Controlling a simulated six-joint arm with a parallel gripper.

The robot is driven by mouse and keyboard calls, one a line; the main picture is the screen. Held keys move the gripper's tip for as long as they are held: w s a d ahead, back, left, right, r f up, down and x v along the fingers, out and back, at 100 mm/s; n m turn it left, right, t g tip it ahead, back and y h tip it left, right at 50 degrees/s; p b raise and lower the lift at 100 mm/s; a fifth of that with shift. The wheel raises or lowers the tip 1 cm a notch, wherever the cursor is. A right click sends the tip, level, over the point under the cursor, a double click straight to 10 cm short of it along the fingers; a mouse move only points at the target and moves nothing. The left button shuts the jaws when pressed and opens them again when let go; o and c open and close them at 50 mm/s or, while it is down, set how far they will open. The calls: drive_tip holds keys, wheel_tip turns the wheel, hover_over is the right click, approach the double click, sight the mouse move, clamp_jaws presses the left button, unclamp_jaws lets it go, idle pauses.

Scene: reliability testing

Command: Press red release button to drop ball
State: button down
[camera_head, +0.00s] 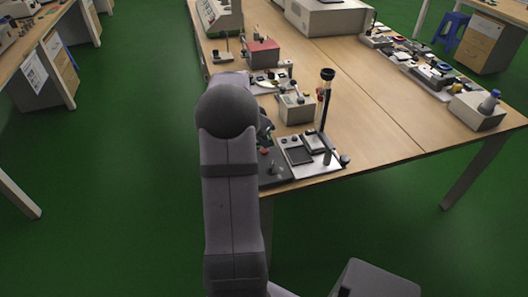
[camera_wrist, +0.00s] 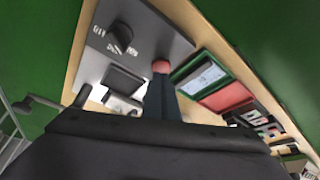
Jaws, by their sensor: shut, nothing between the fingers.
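The red button (camera_wrist: 161,66) sits on a grey control panel (camera_wrist: 160,30) beside a black knob (camera_wrist: 121,37) in the wrist view. The button also shows in the head view (camera_head: 264,151), just right of my arm. My gripper (camera_wrist: 161,82) is shut and empty, its fingertips right at the button's near edge in the picture. I cannot tell whether they touch it. In the head view my arm mostly hides the gripper. A dark upright post (camera_head: 325,105) with a black top stands on the tester base (camera_head: 309,161). I cannot make out the ball.
A beige instrument box (camera_head: 297,110) stands behind the panel, and a red-topped box (camera_head: 263,53) is farther back. Many small parts lie on a board (camera_head: 432,68) at the right.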

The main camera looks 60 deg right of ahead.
sight(263, 150)
drive_tip(key=shift+f, duration=0.2)
drive_tip(key=shift+f+b, duration=0.35)
drive_tip(key=shift+b, duration=0.1)
drive_tip(key=shift+f+b, duration=0.25)
drive_tip(key=shift+b, duration=0.05)
idle(2.7)
idle(0.3)
drive_tip(key=shift+r+p, duration=2.5)
drive_tip(key=shift+r, duration=1.05)
